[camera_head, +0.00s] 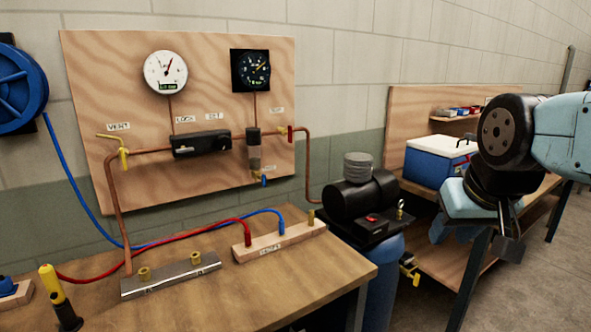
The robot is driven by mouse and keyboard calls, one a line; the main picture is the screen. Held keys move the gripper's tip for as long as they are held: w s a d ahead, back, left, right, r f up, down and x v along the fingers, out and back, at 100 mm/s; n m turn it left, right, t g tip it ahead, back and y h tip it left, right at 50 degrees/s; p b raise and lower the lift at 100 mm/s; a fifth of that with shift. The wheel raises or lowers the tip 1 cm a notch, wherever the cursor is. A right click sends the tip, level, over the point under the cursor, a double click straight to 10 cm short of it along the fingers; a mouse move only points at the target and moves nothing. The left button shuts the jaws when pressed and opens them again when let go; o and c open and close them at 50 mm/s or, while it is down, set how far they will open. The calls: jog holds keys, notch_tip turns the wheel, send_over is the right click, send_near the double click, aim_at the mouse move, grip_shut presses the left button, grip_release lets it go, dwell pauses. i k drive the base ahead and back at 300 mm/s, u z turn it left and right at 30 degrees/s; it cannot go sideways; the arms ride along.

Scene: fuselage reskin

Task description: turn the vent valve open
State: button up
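The vent valve (122,151) is on the left of the plywood panel, at the top of a copper pipe. It has a yellow handle, and a VENT label (118,126) sits just above it. One yellow bar of the handle reaches up and left from the valve, and a yellow part hangs below. Whether it is open or shut is not clear. My gripper (490,238) hangs at the right, far from the valve, in front of the right-hand bench. My own arm partly hides it, and its finger gap cannot be made out. I see nothing held in it.
The plywood panel (215,60) carries a white gauge (165,72), a black gauge (250,70) and a black regulator block (201,143). Red and blue hoses cross the wooden bench (225,300). A black compressor (358,200) on a blue tank stands between panel and arm. A blue cooler (435,160) is behind.

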aim_at(123, 157)
jog(key=u, duration=1.6)
jog(key=k, duration=0.9)
jog(key=i, duration=0.85)
